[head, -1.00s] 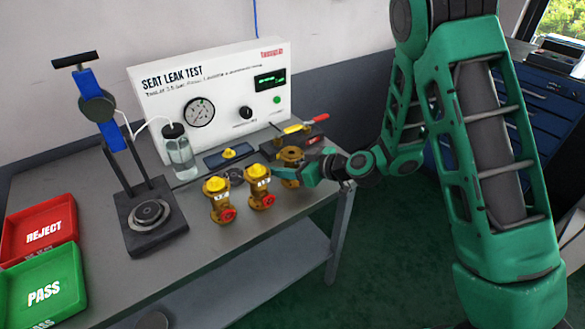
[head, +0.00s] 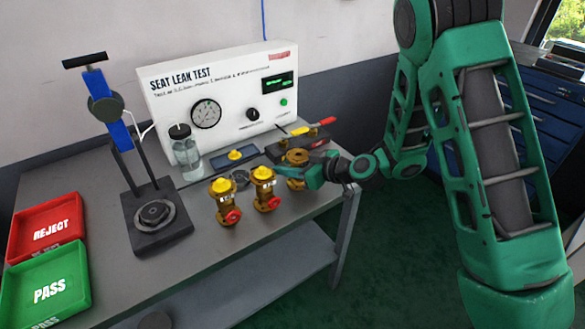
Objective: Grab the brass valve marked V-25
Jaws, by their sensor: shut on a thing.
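Three brass valves stand on the grey bench in the head view. The left valve (head: 226,205) and the middle valve (head: 264,190) each have a yellow cap on top and a red round part low at the front. The right valve (head: 296,158) has no yellow cap, and its round top flange shows. My gripper (head: 308,176) has come to the right valve from the right and is shut on it. The green gripper hides part of that valve's body. The valves' small white markings are too small to read, so I cannot tell which is V-25.
A white seat leak test box (head: 222,98) stands at the back, with a clear bottle (head: 187,152) before it. A loose yellow cap (head: 235,155) lies behind the valves. A clamp stand (head: 155,213), red reject tray (head: 47,228) and green pass tray (head: 45,287) are to the left.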

